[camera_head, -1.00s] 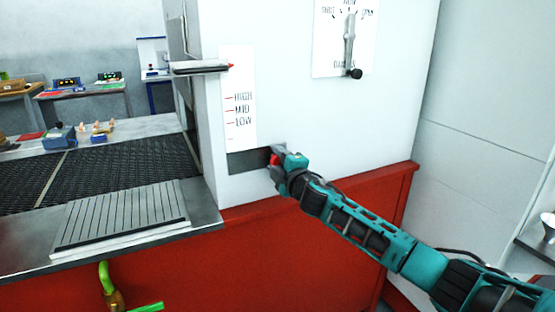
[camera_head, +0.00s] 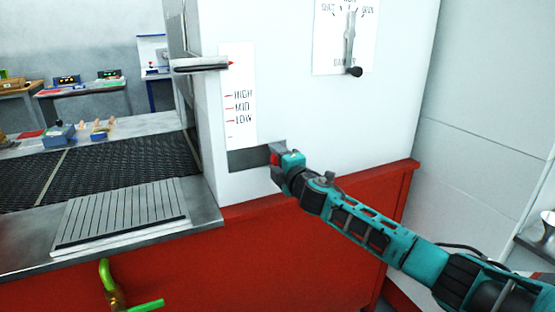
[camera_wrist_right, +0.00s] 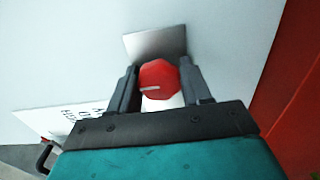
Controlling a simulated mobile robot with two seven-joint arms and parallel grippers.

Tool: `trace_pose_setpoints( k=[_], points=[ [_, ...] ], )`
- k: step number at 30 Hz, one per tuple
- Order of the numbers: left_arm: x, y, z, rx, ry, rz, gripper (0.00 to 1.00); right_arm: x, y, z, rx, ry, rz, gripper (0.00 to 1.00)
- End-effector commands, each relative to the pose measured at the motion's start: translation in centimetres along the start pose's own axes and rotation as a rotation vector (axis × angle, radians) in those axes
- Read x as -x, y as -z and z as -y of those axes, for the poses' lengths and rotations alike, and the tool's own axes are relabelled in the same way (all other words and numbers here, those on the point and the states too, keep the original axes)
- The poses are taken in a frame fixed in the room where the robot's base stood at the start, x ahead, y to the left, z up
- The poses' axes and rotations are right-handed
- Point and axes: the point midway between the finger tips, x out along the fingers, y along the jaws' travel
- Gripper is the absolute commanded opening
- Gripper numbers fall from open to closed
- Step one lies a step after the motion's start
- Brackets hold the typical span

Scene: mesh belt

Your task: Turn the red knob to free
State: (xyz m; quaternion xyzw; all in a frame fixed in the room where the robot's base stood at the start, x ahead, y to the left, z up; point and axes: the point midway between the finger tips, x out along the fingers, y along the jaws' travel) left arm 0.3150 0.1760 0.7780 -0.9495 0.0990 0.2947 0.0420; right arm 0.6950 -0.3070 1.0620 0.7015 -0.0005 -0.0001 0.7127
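The red knob (camera_wrist_right: 158,80) is an octagon with a pale pointer line that points left in the right wrist view. It sits on a grey metal plate (camera_wrist_right: 158,42) low on the white housing. In the head view the knob (camera_head: 275,157) shows only in part, beside my right gripper (camera_head: 283,163). In the right wrist view my right gripper (camera_wrist_right: 160,85) has one finger on each side of the knob, both close against it. Any lettering around the knob is hidden or too small to read. My left gripper is not in view.
A white scale (camera_head: 240,95) marked HIGH, MID and LOW is above the plate. A lever with a black ball (camera_head: 354,71) hangs higher on the right. The dark mesh belt (camera_head: 100,165) and a ribbed metal plate (camera_head: 122,215) are left. A red ledge (camera_head: 395,178) runs below.

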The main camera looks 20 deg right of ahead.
Motion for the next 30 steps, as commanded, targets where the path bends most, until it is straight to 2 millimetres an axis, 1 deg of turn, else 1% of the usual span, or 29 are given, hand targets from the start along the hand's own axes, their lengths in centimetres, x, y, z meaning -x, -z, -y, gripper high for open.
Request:
trace_pose_setpoints(
  k=[1, 7, 17, 20, 23, 30],
  points=[
    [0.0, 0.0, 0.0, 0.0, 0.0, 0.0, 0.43, 0.0, 0.3, 0.0, -0.002, -0.001, -0.008, 0.53],
    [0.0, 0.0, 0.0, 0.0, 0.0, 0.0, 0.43, 0.0, 0.2, 0.0, -0.002, 0.0, -0.004, 0.71],
    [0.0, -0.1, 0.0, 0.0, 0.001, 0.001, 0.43, 0.3, 0.1, 0.1, -0.002, 0.0, -0.002, 0.71],
    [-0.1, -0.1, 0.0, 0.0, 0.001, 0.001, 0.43, 1.1, 0.0, 0.1, -0.001, 0.001, -0.002, 0.71],
    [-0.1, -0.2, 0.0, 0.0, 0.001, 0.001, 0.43, 2.3, 0.0, 0.2, -0.001, 0.001, -0.003, 0.71],
    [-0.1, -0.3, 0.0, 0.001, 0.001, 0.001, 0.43, 6.4, 0.1, 0.2, 0.0, 0.003, -0.004, 0.71]
  ],
)
